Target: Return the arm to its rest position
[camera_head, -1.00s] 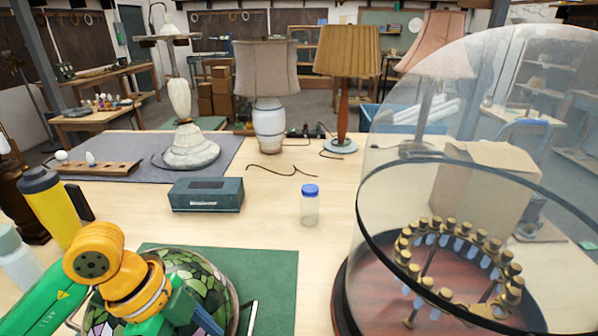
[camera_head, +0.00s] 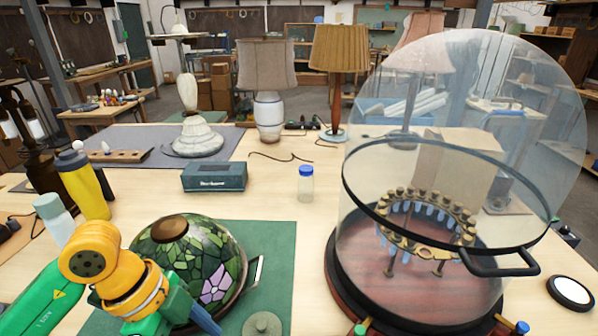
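My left arm (camera_head: 92,257), green and orange, comes in from the lower left. Its gripper (camera_head: 198,317) is at the bottom of the head view, in front of the lower left side of a green stained-glass lampshade (camera_head: 215,262). The fingertips are cut off by the frame edge and partly hidden, so I cannot tell whether they are open or shut. My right arm and gripper are out of view.
The shade sits on a green mat (camera_head: 275,240). A glass dome (camera_head: 465,110) with a dark rim stands over a round wooden base (camera_head: 345,285) at right. A blue-capped jar (camera_head: 306,187), dark box (camera_head: 213,177) and yellow bottle (camera_head: 85,186) stand on the bench (camera_head: 325,165).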

